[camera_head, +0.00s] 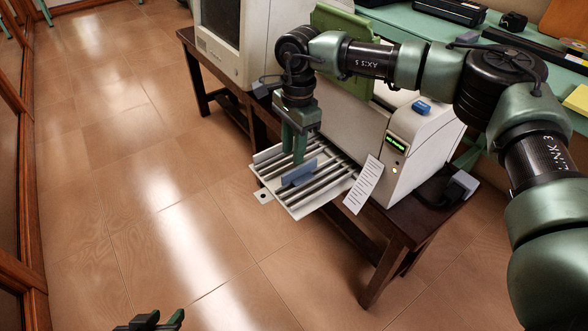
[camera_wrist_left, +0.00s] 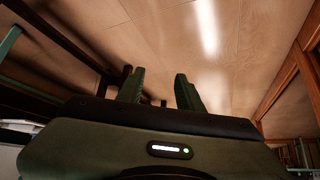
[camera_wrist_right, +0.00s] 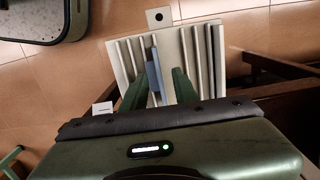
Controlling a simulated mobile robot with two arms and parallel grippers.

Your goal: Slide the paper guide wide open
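The paper guide (camera_head: 299,173) is a thin blue upright plate on the ribbed pale grey tray (camera_head: 317,207) at the front of the white printer. The guide also shows in the right wrist view (camera_wrist_right: 153,75), lengthwise between the fingers of my right gripper (camera_wrist_right: 158,88). In the head view my right gripper (camera_head: 299,158) points down over the tray at the guide. Its fingers are apart, with a gap to the guide visible; contact is unclear. My left gripper (camera_wrist_left: 160,88) is open and empty over the floor, and its tips show at the bottom of the head view (camera_head: 149,321).
The white printer (camera_head: 405,150) has a lit green display and a blue button (camera_head: 421,107). It stands on a dark wooden table (camera_head: 395,228) beside a monitor (camera_head: 222,40). A white card (camera_head: 363,186) hangs by the tray's right side. The floor to the left is clear.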

